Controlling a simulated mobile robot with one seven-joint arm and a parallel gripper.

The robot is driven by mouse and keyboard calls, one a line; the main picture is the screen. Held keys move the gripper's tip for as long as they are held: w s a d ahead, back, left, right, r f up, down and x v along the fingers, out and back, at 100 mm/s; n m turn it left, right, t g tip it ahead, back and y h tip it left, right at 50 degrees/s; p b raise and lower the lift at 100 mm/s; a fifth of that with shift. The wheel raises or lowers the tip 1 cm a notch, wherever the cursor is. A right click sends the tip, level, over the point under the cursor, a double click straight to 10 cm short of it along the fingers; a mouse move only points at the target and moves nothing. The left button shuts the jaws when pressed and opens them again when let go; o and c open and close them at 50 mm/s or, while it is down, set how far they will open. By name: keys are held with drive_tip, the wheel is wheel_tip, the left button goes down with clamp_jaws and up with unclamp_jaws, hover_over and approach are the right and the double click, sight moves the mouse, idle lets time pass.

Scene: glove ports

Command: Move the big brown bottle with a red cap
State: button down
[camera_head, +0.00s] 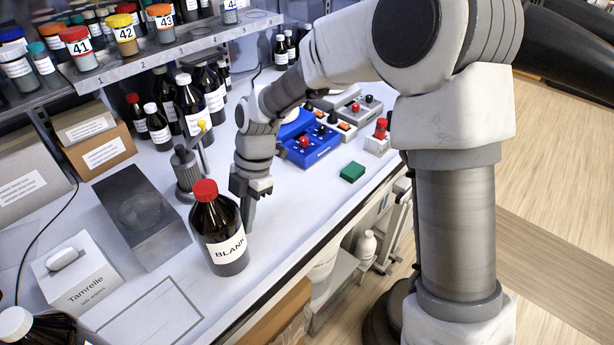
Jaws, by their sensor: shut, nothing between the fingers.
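The big brown bottle with a red cap (219,232) stands upright on the white bench near its front edge. Its white label reads BLANK. My gripper (246,212) points down just behind and to the right of the bottle, close to its shoulder. The gripper is shut, with nothing held. The bottle hides part of the fingers, and I cannot tell whether they touch it.
A grey metal box (140,218) and a white Tamrelle box (77,277) stand left of the bottle. A grey cylindrical device (186,172) is behind it. A blue control box (308,147) and green block (352,172) lie to the right. Smaller brown bottles (190,103) stand under the shelf.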

drive_tip(key=s+a, duration=0.6)
drive_tip(key=s+a+b, duration=0.1)
drive_tip(key=s+a, duration=0.5)
drive_tip(key=s, duration=0.1)
drive_tip(key=shift+s+a+b, duration=0.2)
drive_tip(key=shift+a+b, duration=0.1)
